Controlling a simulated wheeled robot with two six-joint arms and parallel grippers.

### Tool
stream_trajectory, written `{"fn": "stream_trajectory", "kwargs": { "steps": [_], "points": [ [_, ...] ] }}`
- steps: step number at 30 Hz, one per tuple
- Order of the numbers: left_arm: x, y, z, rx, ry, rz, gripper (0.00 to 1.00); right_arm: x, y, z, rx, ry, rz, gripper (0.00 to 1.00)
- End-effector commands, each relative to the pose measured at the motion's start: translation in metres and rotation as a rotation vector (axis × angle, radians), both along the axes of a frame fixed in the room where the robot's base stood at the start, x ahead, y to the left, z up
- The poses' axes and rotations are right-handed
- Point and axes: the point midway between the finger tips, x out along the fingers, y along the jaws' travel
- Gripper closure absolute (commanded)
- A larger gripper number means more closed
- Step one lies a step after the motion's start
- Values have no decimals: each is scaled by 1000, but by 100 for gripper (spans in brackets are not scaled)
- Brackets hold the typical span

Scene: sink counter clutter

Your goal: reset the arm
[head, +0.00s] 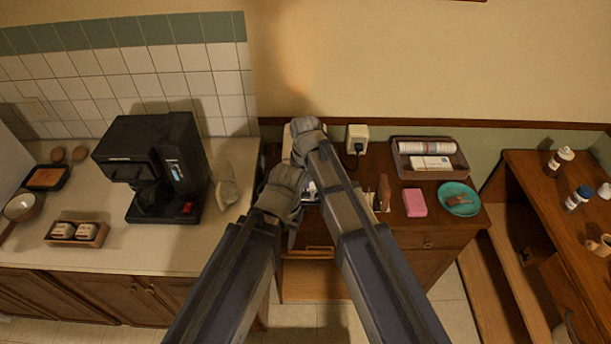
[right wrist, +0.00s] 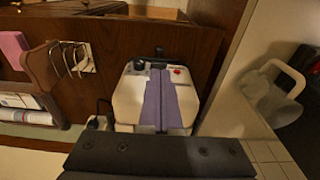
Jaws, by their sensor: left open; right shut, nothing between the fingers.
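My left gripper (head: 284,208) is the lower one in the head view. It points down near the front edge of the wooden cabinet top, with open jaws and nothing seen in them. My right gripper (head: 306,130) is above and beyond it, over a white appliance (head: 289,146) near the back wall. In the right wrist view its purplish fingers (right wrist: 162,98) are shut together and empty, in front of the white appliance (right wrist: 132,95) with a red button. My arms hide much of the appliance in the head view.
A black coffee maker (head: 155,165) and a pale jug (head: 225,187) stand left of my grippers. A plugged socket (head: 357,138) is behind.

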Motion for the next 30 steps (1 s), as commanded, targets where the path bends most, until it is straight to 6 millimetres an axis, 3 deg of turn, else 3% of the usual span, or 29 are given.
{"fn": "stream_trajectory", "kwargs": {
  "steps": [1, 4, 13, 16, 20, 24, 30],
  "points": [
    [0, 0, 10, 0, 0, 0, 53, -1, 0, 10, 0, 0, 0, 100],
    [0, 0, 13, 0, 1, 0, 53, -1, 0, 13, 0, 0, 0, 100],
    [0, 0, 11, 0, 1, 0, 53, -1, 0, 11, 0, 0, 0, 100],
    [0, 0, 3, 0, 0, -1, 53, -10, -3, 3, -5, 4, 11, 100],
    [0, 0, -31, -2, 1, -5, 53, -49, -15, -31, -28, 23, 70, 100],
    [0, -1, -71, -4, 3, -12, 53, -105, -35, -72, -67, 58, 167, 100],
    [0, -2, -109, -7, 3, -20, 53, -162, -56, -109, -107, 101, 279, 100]
  ]
}}
